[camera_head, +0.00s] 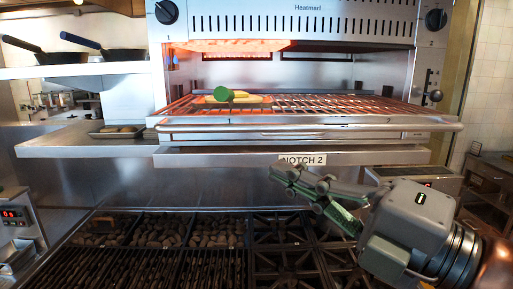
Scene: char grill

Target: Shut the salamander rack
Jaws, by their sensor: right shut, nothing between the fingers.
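The salamander (295,22) is a steel unit with black knobs in the upper middle. Its wire rack (340,105) sticks out at the front under the glowing heater, with a long horizontal bar handle (310,128) along its front edge. My right gripper (300,190) is below the handle and the "NOTCH 2" label (302,159), apart from the handle. Its fingers point left; it is shut and empty. My left gripper is out of view.
A char grill (130,262) and burner grates (285,250) lie below. A steel side shelf (90,145) holds a small tray (117,130) at left. Two pans (62,57) sit on an upper shelf. A side knob lever (434,96) sits right of the rack.

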